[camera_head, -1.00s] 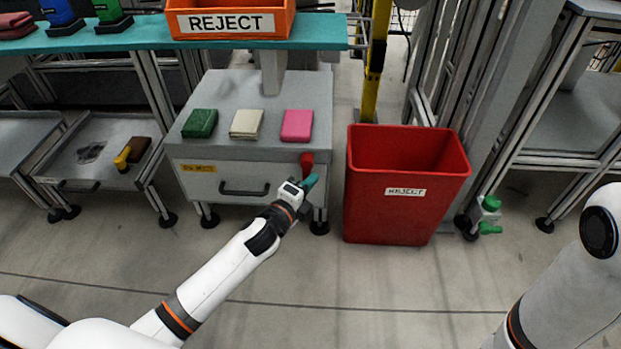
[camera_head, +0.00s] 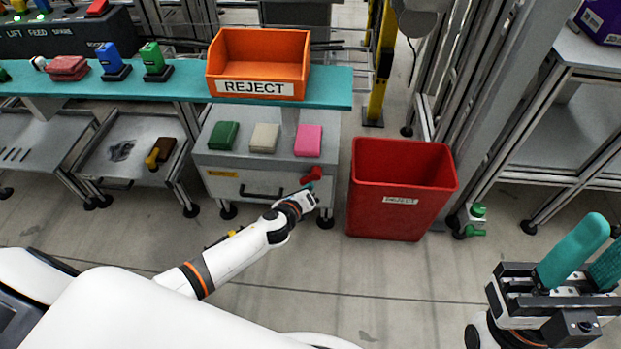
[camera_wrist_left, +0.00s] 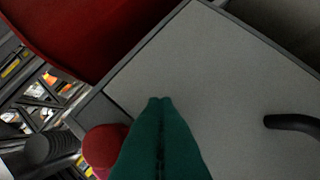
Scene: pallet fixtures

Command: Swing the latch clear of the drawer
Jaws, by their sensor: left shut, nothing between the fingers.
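The red latch (camera_head: 312,174) sits at the upper right corner of the grey drawer front (camera_head: 225,186). It looks slanted, its lower end toward the left, though my gripper partly hides it. The drawer is closed, with a black handle (camera_head: 262,191). My left gripper (camera_head: 311,190) is at the latch, its teal fingers shut and empty. In the left wrist view the fingers (camera_wrist_left: 160,105) point at the drawer front (camera_wrist_left: 215,75), with the rounded red latch (camera_wrist_left: 104,148) right beside them; contact is unclear. My right gripper (camera_head: 590,255) is far off at lower right, fingers apart and empty.
Green, cream and pink blocks (camera_head: 308,141) lie on the cabinet top. An orange reject tray (camera_head: 258,60) sits on the teal shelf (camera_head: 335,88) above. The floor in front is clear.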

